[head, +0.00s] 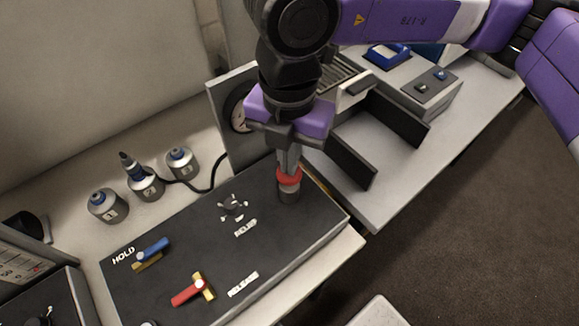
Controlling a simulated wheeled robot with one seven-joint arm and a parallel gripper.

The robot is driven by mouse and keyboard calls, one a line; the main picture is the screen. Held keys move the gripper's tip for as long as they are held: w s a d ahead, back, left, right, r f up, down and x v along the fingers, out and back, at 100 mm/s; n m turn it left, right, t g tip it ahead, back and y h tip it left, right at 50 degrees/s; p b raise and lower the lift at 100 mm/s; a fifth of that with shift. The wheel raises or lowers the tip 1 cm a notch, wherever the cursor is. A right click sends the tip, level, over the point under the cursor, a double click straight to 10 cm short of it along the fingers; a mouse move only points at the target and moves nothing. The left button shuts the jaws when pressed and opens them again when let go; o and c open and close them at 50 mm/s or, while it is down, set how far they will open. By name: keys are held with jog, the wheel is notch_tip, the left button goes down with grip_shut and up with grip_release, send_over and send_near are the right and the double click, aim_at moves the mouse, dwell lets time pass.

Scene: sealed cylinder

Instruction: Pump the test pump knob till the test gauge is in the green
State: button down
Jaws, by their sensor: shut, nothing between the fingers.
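The red pump knob (289,178) sits on a short grey cylinder (289,196) at the far right part of the black panel (190,243). My gripper (288,166) points down, shut and empty, with its fingertips right at the top of the red knob. I cannot tell whether they touch it or are just above. The round gauge (237,112) is on an upright grey plate (217,105) behind the panel. My gripper hides much of its face, so the needle and any green zone cannot be read.
On the panel are a blue HOLD lever (152,248), a red lever (188,291) near RELEASE, and a small dark knob (232,206). Numbered cylinders (107,207) stand behind at left. Dark upright plates (350,162) and a two-button box (431,88) are at right.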

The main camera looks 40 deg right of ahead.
jog(key=shift+f+b, duration=0.75)
jog(key=shift+f, duration=0.1)
jog(key=shift+r, duration=0.1)
jog(key=shift+r+p, duration=0.55)
jog(key=shift+r, duration=0.6)
jog(key=shift+r+p, duration=0.3)
jog(key=shift+r, duration=0.7)
jog(key=shift+f, duration=0.1)
